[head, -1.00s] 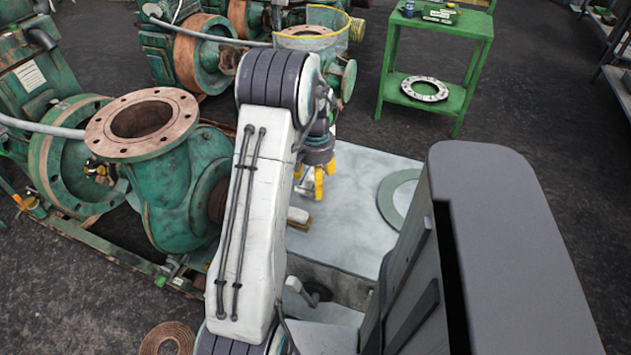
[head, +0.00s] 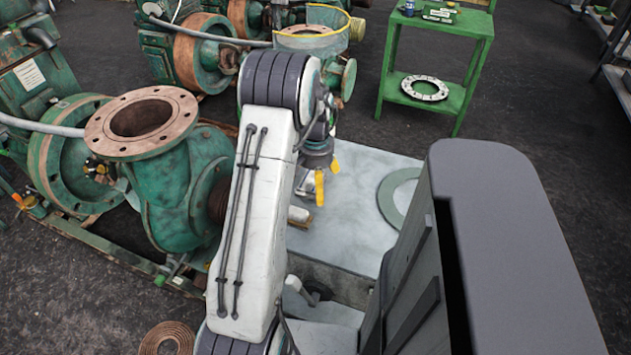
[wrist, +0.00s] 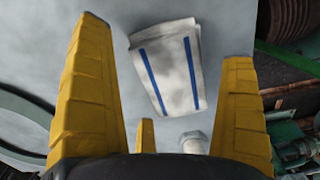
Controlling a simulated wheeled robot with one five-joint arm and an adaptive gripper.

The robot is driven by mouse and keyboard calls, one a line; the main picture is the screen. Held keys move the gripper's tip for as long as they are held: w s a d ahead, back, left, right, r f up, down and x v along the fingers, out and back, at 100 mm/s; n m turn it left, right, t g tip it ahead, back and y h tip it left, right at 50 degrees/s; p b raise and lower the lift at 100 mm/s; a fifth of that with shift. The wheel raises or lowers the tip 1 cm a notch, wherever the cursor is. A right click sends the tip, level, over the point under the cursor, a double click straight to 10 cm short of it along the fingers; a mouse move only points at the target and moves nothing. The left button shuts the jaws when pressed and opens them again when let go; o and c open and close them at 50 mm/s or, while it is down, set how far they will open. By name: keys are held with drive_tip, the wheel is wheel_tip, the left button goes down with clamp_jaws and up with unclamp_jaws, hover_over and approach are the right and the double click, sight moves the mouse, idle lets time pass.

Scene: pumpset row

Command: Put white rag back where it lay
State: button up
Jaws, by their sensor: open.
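The white rag (wrist: 168,68) is folded and has two blue stripes. In the wrist view it lies on the pale grey platform top (head: 345,235), seen between my spread yellow fingers and apart from them. My gripper (wrist: 165,90) is open with nothing between its fingertips. In the head view my gripper (head: 326,180) hangs over the platform, fingers down, partly hidden by my arm. A small pale shape beside the fingers there may be the rag; I cannot tell.
A grey-green ring (head: 398,196) lies on the platform's right part. A small pale object (wrist: 193,142) sits near the rag. A green pump (head: 180,190) stands close on the left. A green table (head: 440,100) stands behind, with dark floor between.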

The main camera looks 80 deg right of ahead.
wheel_tip(320, 180, up, 12)
drive_tip(key=p, duration=0.1)
drive_tip(key=shift+r, duration=0.2)
idle(0.5)
